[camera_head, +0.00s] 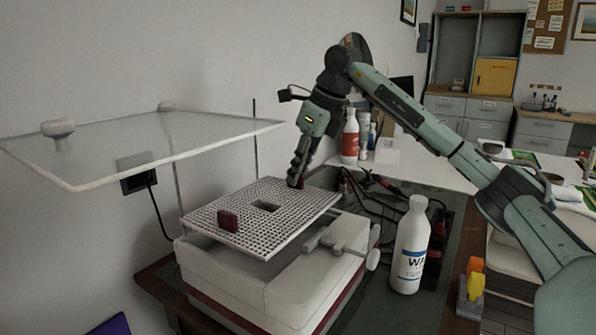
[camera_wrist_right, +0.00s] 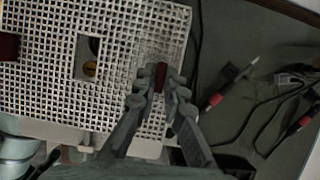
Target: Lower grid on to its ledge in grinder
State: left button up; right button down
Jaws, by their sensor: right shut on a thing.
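The white grid (camera_head: 262,193) is a flat mesh plate with a rectangular opening in its middle and a dark red handle (camera_head: 228,220) at its near-left side. My right gripper (camera_head: 297,180) is shut on a second dark red handle (camera_wrist_right: 161,78) at the grid's far side. The grinder (camera_head: 235,273) is a white box with a dark red base stripe, below the grid. The grid looks slightly above the grinder's top and covers most of it. The ledge is hidden under the grid. In the right wrist view a brass part shows through the grid's opening. My left gripper is not in view.
A clear panel (camera_head: 140,145) on posts hangs above the grinder at the left. A white bottle (camera_head: 410,245) stands close to the grinder's right side. Cables and pens (camera_wrist_right: 232,85) lie on the dark mat to the right. A yellow-orange object (camera_head: 472,285) stands farther right.

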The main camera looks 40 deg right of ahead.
aim_at(299, 189)
jog(key=shift+f+b, duration=1.2)
jog(key=shift+f, duration=1)
dwell(0.7)
jog(key=c, duration=1.5)
grip_release()
jog(key=shift+c, duration=0.2)
jog(key=shift+r, duration=0.1)
jog(key=shift+r+p, duration=1.25)
jog(key=shift+p, duration=0.05)
jog(key=shift+r, duration=2.15)
